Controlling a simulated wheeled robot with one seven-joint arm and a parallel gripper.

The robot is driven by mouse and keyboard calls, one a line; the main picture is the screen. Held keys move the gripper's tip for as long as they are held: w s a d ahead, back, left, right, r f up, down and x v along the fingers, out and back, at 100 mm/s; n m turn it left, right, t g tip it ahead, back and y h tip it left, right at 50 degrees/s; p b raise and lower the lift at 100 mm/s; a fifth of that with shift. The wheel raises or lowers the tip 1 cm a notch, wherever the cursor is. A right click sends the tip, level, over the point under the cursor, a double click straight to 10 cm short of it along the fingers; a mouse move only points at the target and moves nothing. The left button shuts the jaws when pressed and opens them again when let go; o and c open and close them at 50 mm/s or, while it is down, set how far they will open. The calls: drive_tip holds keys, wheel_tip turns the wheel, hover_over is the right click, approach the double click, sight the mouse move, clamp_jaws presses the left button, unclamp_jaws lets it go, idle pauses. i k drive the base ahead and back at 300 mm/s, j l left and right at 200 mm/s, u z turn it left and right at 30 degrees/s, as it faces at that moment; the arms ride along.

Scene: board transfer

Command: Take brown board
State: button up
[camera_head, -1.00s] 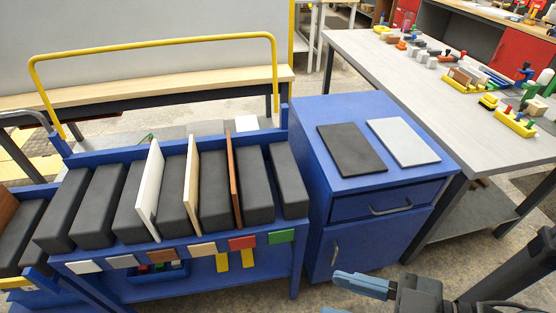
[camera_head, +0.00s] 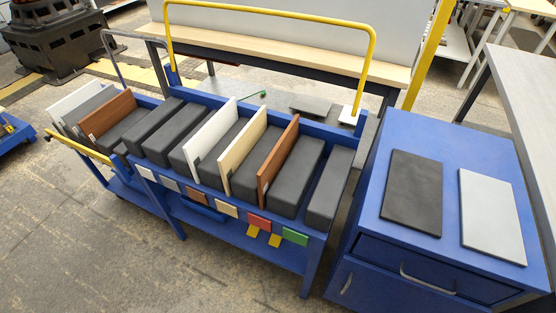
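A brown board (camera_head: 108,116) stands upright on the smaller blue cart at the left, in front of a grey board (camera_head: 88,103) and a white board (camera_head: 73,100). A second, reddish-brown board (camera_head: 278,162) stands between dark grey blocks in the larger blue rack (camera_head: 318,238), to the right of a beige board (camera_head: 242,150) and another white board (camera_head: 210,134). My gripper is out of view, so its state is hidden.
A blue cabinet (camera_head: 372,215) at the right bears a black panel (camera_head: 412,192) and a light grey panel (camera_head: 492,215), lying flat. A yellow rail (camera_head: 270,12) rises behind the rack. Open floor (camera_head: 90,240) lies at the front left.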

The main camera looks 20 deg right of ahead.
sight(266, 175)
drive_tip(key=z, duration=1.2)
drive_tip(key=j+z, duration=0.25)
drive_tip(key=z, duration=0.2)
drive_tip(key=j+z, duration=0.3)
drive_tip(key=z, duration=0.15)
drive_tip(key=j+z, duration=0.25)
drive_tip(key=z, duration=0.15)
drive_tip(key=k+j+z, duration=0.15)
drive_tip(key=z, duration=0.3)
drive_tip(key=k+j+z, duration=0.25)
drive_tip(key=z, duration=0.2)
drive_tip(key=k+j+z, duration=0.3)
drive_tip(key=z, duration=0.2)
drive_tip(key=k+j+z, duration=0.15)
drive_tip(key=k+z, duration=0.3)
drive_tip(key=k+u, duration=0.15)
drive_tip(key=k, duration=0.35)
drive_tip(key=k+j+u, duration=0.15)
drive_tip(key=k, duration=0.35)
drive_tip(key=k+j+u, duration=0.15)
drive_tip(key=k, duration=0.35)
drive_tip(key=k+j+u, duration=0.15)
drive_tip(key=k, duration=0.3)
drive_tip(key=j, duration=0.4)
drive_tip(key=i, duration=0.05)
